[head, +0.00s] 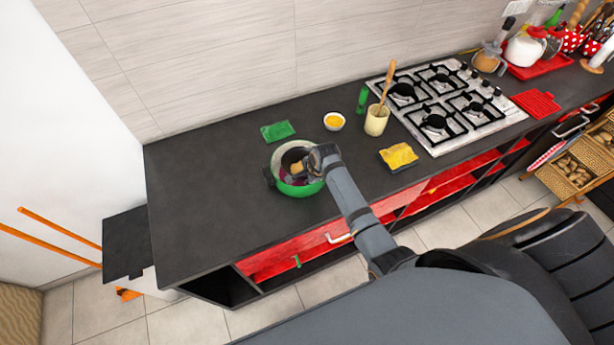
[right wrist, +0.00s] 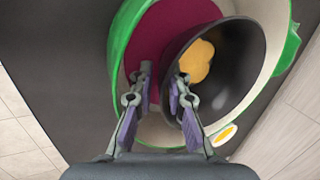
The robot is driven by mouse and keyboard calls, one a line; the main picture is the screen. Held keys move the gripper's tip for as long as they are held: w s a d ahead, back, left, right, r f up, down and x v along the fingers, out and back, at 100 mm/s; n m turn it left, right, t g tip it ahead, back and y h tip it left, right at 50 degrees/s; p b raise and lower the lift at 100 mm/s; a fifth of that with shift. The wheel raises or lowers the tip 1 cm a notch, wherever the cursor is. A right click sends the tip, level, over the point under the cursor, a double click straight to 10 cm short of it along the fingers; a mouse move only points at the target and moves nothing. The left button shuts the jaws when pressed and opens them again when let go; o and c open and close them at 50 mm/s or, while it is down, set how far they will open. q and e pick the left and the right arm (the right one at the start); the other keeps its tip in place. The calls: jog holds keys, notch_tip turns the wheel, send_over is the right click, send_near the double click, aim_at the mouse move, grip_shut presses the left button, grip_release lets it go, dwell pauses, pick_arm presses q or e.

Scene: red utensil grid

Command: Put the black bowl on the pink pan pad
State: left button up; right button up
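The black bowl (head: 291,156) is inside a green pot (head: 296,189) on the dark counter. In the right wrist view the black bowl (right wrist: 235,68) looks tilted, with a yellow piece (right wrist: 196,61) inside it. A flat pink-red surface (right wrist: 160,38), perhaps the pink pad, lies inside the green pot (right wrist: 121,45), beside and partly under the bowl. My right gripper (head: 313,161) reaches into the pot. Its fingertips (right wrist: 160,92) are close together, one on each side of the bowl's near rim; I cannot tell whether they press on it. My left gripper is not in view.
A yellow sponge-like item (head: 398,156) and the stove (head: 446,104) are to the right. The counter's left part is clear.

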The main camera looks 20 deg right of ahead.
jog(key=b+v, duration=0.1)
jog(key=v, duration=0.2)
jog(key=shift+s+r, duration=0.15)
jog(key=shift+r, duration=0.1)
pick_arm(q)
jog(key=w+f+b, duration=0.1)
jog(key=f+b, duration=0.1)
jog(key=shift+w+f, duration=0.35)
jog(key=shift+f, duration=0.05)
pick_arm(e)
jog(key=v, duration=0.8)
jog(key=shift+r, duration=0.3)
jog(key=shift+s, duration=0.1)
